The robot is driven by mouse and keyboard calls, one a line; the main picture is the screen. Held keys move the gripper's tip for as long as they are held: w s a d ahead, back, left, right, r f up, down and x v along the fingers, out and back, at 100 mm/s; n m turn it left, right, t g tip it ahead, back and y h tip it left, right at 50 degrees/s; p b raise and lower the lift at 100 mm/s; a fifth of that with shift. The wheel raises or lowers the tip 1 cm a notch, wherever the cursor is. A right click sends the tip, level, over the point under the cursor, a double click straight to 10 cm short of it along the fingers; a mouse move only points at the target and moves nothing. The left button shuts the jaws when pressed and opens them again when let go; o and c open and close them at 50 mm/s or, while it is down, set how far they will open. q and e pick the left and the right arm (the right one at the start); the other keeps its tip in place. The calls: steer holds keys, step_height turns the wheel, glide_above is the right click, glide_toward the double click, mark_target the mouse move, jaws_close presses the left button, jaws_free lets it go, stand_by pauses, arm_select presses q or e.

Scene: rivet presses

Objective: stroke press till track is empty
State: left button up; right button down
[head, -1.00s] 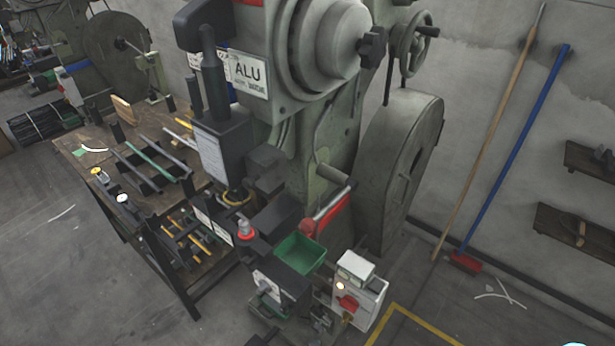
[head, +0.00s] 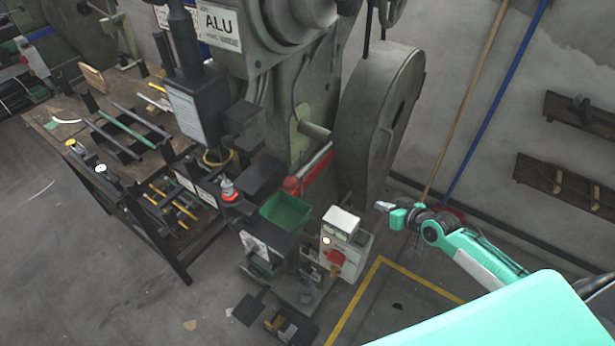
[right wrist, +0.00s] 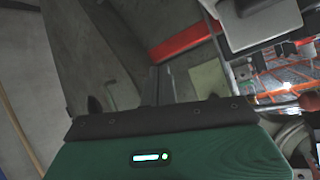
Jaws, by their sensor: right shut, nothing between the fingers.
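The green-grey rivet press (head: 285,90) with an ALU sign (head: 218,24) fills the middle of the head view. A green bin (head: 286,213) sits at its front, beside a white control box (head: 344,245) with a red switch. A red-topped part (head: 229,191) stands to the left of the bin. My right gripper (head: 382,206) is shut and empty, right of the control box and apart from the press. In the right wrist view its fingers (right wrist: 150,87) point toward the press's grey body and a red bar (right wrist: 190,42). I cannot make out the track's contents. My left gripper is not seen.
A wooden workbench (head: 70,128) with rods and tools stands at the left. A large flywheel guard (head: 378,120) stands behind my right gripper. A broom with a blue handle (head: 497,95) leans on the wall near shelves (head: 565,183). Yellow floor lines (head: 420,280) run below.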

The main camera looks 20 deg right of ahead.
steer(key=s+a+r+n+y, duration=0.2)
steer(key=a+r, duration=0.4)
steer(key=r, duration=0.5)
steer(key=s+a+r+n+y, duration=0.2)
steer(key=a+r+y, duration=0.2)
steer(key=a+r, duration=0.3)
step_height(320, 180, up, 5)
steer(key=shift+s+a+r+g, duration=0.15)
steer(key=shift+s+g, duration=0.2)
steer(key=shift+g, duration=0.05)
steer(key=s+f+p+x, duration=0.1)
steer(key=p+x, duration=0.4)
steer(key=x, duration=0.7)
steer(key=shift+a+f, duration=0.4)
steer(key=shift+f, duration=0.45)
steer(key=shift+w, duration=0.15)
